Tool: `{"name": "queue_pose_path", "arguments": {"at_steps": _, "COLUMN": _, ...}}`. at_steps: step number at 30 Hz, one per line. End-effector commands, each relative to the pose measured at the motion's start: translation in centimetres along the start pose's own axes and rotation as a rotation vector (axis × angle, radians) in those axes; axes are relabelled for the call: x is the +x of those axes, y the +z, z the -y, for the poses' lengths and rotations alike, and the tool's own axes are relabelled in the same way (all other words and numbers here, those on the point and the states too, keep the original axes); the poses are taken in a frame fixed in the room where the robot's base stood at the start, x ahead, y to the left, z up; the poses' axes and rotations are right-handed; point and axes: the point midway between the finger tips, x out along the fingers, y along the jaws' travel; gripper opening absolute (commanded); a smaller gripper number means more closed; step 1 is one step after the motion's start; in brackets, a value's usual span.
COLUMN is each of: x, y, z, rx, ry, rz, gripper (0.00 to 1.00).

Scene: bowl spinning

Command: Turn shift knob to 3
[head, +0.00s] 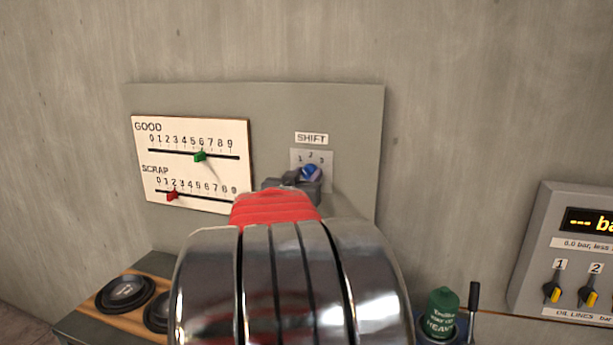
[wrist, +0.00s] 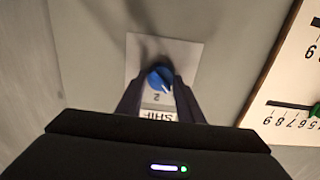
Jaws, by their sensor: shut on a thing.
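The blue shift knob (head: 311,172) sits on a small pale plate (head: 326,158) marked 1, 2, 3 under a SHIFT label (head: 311,138). The plate is on a grey panel on the wall. In the wrist view the knob (wrist: 160,78) is between the two dark fingers of my gripper (wrist: 160,84), which is shut on it. A white pointer mark shows on the knob in the wrist view, but I cannot tell surely which number it points to. In the head view my gripper (head: 293,183) and arm hide the area below the knob.
A white board (head: 190,163) with GOOD and SCRAP sliders is left of the knob. Black round bowls (head: 125,293) are on a wooden shelf at lower left. A green container (head: 441,312) and a gauge box (head: 575,255) are at right.

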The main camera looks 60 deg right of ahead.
Motion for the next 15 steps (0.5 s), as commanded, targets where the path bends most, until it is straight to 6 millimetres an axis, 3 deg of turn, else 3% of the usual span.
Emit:
{"name": "queue_pose_path", "arguments": {"at_steps": 6, "x": -0.01, "y": 0.0, "z": 0.02, "rx": 0.0, "ry": 0.0, "rz": 0.0, "gripper": 0.11}}
{"name": "queue_pose_path", "arguments": {"at_steps": 15, "x": -0.01, "y": 0.0, "z": 0.02, "rx": 0.029, "ry": 0.0, "rz": 0.0, "gripper": 0.11}}
